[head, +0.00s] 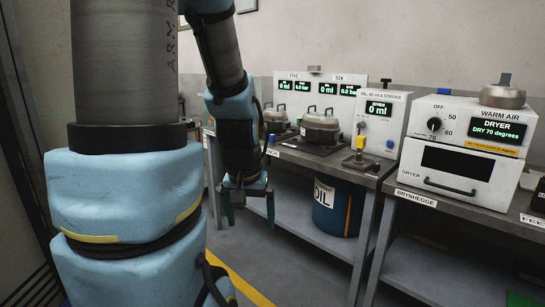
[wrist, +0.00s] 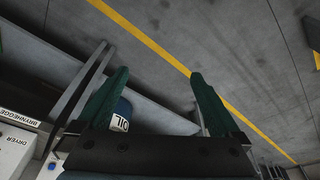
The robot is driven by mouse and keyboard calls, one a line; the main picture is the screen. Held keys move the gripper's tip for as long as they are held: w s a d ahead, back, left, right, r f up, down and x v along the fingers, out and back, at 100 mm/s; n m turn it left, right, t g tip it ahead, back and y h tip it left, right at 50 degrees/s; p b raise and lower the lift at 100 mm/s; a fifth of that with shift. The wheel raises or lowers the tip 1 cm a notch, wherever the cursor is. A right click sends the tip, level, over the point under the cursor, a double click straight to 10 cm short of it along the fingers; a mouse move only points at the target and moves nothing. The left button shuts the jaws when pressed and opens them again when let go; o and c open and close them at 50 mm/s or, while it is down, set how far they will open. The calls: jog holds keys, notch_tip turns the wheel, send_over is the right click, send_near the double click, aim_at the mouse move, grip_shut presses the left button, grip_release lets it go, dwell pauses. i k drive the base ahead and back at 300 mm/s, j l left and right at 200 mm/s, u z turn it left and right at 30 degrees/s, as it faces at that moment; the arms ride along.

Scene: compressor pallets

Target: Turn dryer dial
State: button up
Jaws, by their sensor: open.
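The dryer (head: 455,165) is a white box on the bench at the right, with a green display reading "DRY 70 degrees". Its black dial (head: 434,124) is on the upper left of the panel, with marks OFF, 50, 60 and 70 around it. The pointer's exact direction is too small to tell. My gripper (head: 248,208) hangs low in front of the bench, fingers down, well left of the dryer. In the wrist view my gripper (wrist: 155,95) has its two green fingers wide apart with nothing between them. A corner of the dryer (wrist: 14,145) shows there at the lower left.
A blue oil drum (head: 330,205) stands on the lower shelf. The bench edge (head: 330,167) lies between my gripper and the machines. Two grey pots (head: 320,127) and a station labelled SEVEN (head: 378,122) stand left of the dryer. A metal lidded pan (head: 503,93) sits on the dryer. The floor (head: 290,265) in front is clear.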

aim_at(434, 124)
jog(key=z, duration=1.3)
